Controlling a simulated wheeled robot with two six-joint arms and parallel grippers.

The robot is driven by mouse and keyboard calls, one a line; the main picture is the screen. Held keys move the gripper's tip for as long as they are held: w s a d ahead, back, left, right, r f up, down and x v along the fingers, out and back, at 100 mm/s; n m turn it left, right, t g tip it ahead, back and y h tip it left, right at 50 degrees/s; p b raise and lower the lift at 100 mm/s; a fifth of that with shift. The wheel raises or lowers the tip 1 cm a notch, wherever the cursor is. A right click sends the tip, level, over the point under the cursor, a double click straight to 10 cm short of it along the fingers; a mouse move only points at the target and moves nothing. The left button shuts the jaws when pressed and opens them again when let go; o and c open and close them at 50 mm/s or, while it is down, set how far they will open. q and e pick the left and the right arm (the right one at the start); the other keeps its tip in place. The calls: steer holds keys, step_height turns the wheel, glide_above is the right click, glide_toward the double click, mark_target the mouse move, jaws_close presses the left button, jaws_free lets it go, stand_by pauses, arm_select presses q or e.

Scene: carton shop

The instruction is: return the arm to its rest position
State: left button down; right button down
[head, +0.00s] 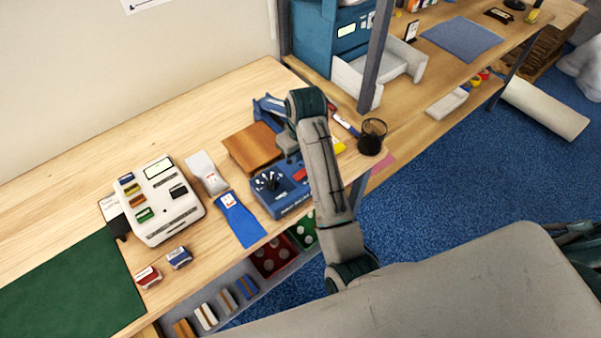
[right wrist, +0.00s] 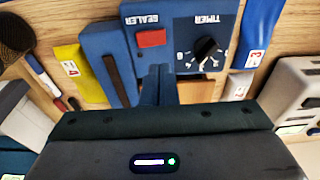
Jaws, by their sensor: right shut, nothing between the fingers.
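My right arm (head: 326,180) comes in from the lower right and reaches over the workbench. Its gripper (head: 288,152) is partly hidden behind the arm's own links, close over the blue sealer (head: 277,198). In the right wrist view the gripper's fingers (right wrist: 159,86) are together and empty. They are in front of the sealer's face, which appears upside down with a red button and a black timer knob (right wrist: 205,47). I cannot tell whether the fingers touch the sealer. My left gripper is not in view.
A white label machine (head: 165,202) and a green mat (head: 75,289) are to the left. A shelf post (head: 374,55) rises behind the arm.

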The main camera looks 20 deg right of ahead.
stand_by(0.3)
steer(key=s+d+f+m+t, duration=0.1)
steer(key=s+d, duration=0.3)
steer(key=s, duration=0.6)
steer(key=s+d+f+m+h, duration=0.1)
steer(key=s+d+f, duration=0.15)
steer(key=s, duration=0.75)
steer(key=s+d+m+t, duration=0.1)
steer(key=s+d, duration=0.3)
steer(key=s, duration=0.6)
step_height(320, 180, down, 40)
steer(key=d+g+b, duration=0.1)
steer(key=d+b, duration=0.2)
steer(key=b, duration=0.5)
steer(key=s+f+b, duration=0.3)
steer(key=s+f, duration=0.6)
steer(key=f, duration=0.3)
steer(key=s+d+f+g+b, duration=0.1)
steer(key=s+f+b, duration=0.2)
steer(key=s+f, duration=0.7)
step_height(320, 180, down, 2)
steer(key=shift+f+m, duration=0.25)
steer(key=shift+m, duration=0.05)
